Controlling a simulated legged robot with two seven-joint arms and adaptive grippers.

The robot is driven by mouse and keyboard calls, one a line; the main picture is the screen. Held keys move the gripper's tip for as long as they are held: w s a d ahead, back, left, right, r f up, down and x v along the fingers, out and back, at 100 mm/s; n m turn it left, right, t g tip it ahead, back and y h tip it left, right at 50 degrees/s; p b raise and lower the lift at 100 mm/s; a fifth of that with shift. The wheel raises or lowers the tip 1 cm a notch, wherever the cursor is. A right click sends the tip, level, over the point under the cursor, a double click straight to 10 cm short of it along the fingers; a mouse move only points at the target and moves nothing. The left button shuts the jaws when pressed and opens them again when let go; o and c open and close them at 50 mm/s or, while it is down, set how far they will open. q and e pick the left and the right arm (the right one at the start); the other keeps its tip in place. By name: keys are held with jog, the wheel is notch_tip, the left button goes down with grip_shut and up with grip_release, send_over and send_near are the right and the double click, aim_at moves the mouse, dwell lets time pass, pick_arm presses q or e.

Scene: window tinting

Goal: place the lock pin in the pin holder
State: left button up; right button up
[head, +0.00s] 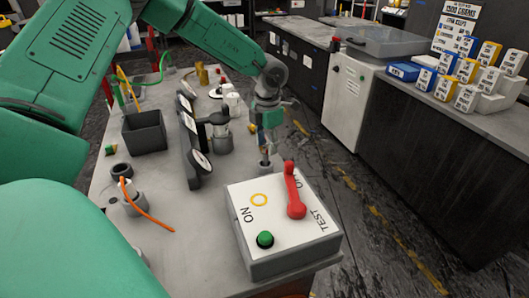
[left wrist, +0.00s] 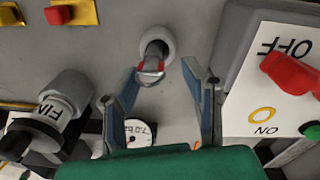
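The lock pin (left wrist: 152,66), metallic with a red band, shows in the left wrist view at the mouth of a grey round pin holder (left wrist: 166,33). It looks set in the holder, but how deep I cannot tell. In the head view the small grey holder (head: 265,167) stands on the bench behind the white switch box, with the pin barely visible above it. My left gripper (head: 267,146) is right above the holder. In the left wrist view its fingers (left wrist: 160,69) are spread on both sides of the pin, with gaps. My right gripper does not show.
The switch box (head: 280,232) with a red lever (head: 293,192) and green button stands close beside the holder. A gauge panel (head: 189,140), a grey cylinder (head: 222,137), a black bin (head: 144,133) and a part with an orange cable (head: 148,207) occupy the bench to the left.

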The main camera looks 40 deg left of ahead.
aim_at(266, 163)
pick_arm(q)
jog(key=r, duration=0.7)
jog(key=shift+s+a+r, duration=0.1)
jog(key=shift+a+r, duration=0.2)
jog(key=shift+r, duration=0.1)
jog(key=shift+a+r, duration=0.25)
jog(key=shift+a, duration=0.05)
jog(key=shift+d+r, duration=0.25)
jog(key=shift+d, duration=0.45)
jog(key=shift+a, duration=0.1)
